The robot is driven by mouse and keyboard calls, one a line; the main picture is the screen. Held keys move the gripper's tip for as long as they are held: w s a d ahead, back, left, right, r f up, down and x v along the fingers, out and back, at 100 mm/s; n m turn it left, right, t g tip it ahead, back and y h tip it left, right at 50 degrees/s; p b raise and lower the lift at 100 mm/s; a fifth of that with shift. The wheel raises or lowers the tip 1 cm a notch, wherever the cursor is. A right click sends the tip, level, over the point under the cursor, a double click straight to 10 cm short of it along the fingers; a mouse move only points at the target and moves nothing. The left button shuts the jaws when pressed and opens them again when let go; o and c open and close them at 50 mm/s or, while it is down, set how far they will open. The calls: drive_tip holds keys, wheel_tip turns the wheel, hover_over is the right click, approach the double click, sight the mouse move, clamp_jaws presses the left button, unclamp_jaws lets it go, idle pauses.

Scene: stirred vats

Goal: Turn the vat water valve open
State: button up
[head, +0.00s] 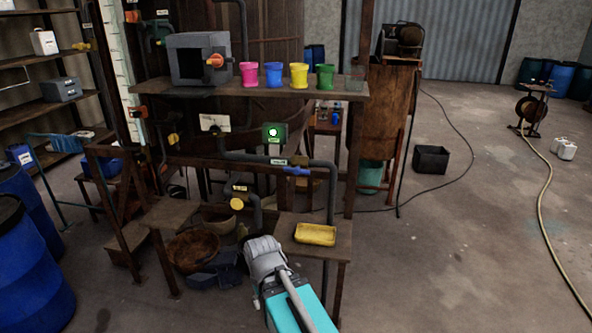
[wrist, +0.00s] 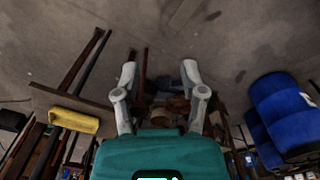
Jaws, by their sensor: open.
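A blue valve handle (head: 297,170) sits on the grey pipe below the green box with a round white light. A yellow round valve handle (head: 237,204) is on the lower pipe, and an orange handle (head: 214,61) is at the grey box on the shelf. The labels are too small to read, so I cannot tell which is the vat water valve. My gripper (wrist: 160,76) is open and empty in the wrist view, pointing down toward the floor. In the head view my arm is low in front of the stand, below the blue handle and apart from it; the fingertips are hard to make out.
A yellow tray (head: 315,234) lies on the low wooden platform right of my arm and also shows in the wrist view (wrist: 73,121). Coloured cups (head: 273,76) line the shelf above. Blue barrels (head: 30,262) stand at left. Open floor lies to the right.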

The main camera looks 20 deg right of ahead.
drive_tip(key=shift+d, duration=0.1)
drive_tip(key=n+t+h+b, duration=0.5)
drive_tip(key=n+t+h, duration=0.5)
drive_tip(key=n+t, duration=0.4)
approach(296, 172)
drive_tip(key=shift+s+a+f+m+t, duration=0.2)
drive_tip(key=shift+s+f+m+t, duration=0.15)
drive_tip(key=shift+s+m+t, duration=0.25)
drive_tip(key=shift+w, duration=0.1)
drive_tip(key=x, duration=1.3)
drive_tip(key=shift+w+d+f, duration=0.1)
drive_tip(key=shift+w+d, duration=0.05)
drive_tip(key=shift+d, duration=0.2)
